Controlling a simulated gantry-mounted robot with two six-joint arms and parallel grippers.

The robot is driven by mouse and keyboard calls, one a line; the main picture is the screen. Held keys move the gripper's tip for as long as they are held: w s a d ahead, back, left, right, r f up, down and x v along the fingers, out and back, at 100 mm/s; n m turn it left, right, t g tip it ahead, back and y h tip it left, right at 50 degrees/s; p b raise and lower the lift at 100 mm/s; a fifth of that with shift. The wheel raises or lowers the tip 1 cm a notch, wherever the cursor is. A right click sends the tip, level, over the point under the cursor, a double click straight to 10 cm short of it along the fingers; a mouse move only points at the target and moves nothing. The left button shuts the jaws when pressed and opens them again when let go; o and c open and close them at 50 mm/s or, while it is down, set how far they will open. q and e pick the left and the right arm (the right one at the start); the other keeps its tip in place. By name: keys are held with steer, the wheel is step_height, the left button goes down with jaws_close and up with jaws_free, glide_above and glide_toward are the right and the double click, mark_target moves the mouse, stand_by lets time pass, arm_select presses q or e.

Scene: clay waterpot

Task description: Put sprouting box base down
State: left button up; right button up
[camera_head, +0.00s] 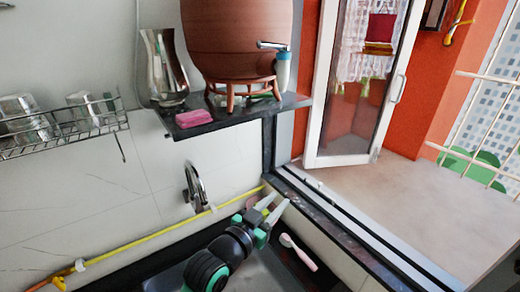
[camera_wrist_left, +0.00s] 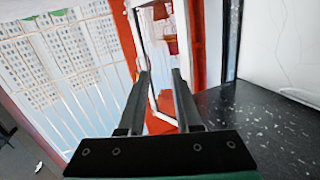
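My left gripper (camera_head: 277,200) is low in the head view, above the dark sink area and near the dark ledge by the window. In the left wrist view its two fingers (camera_wrist_left: 161,74) stand apart with nothing between them, so it is open and empty. I cannot pick out a sprouting box base in either view. My right gripper is in neither view.
A tap (camera_head: 193,185), yellow hose (camera_head: 150,238) and pink-white brush (camera_head: 298,252) are near my left arm. A wire rack (camera_head: 65,134) hangs at left.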

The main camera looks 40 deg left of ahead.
arm_select(q)
steer(key=s+d+r+t+h, duration=0.1)
steer(key=s+d+r+t, duration=0.15)
steer(key=r, duration=0.75)
steer(key=s+d+r+t, duration=0.2)
steer(key=d+r+t, duration=0.1)
steer(key=r, duration=0.7)
steer(key=s+d+r+m+t+h, duration=0.1)
steer(key=s+d+r+t, duration=0.3)
steer(key=s+r, duration=0.8)
step_height(320, 180, up, 3)
steer(key=shift+d+f+t+h, duration=0.15)
steer(key=shift+t+h, duration=0.3)
steer(key=shift+h, duration=0.45)
steer(key=shift+s, duration=0.1)
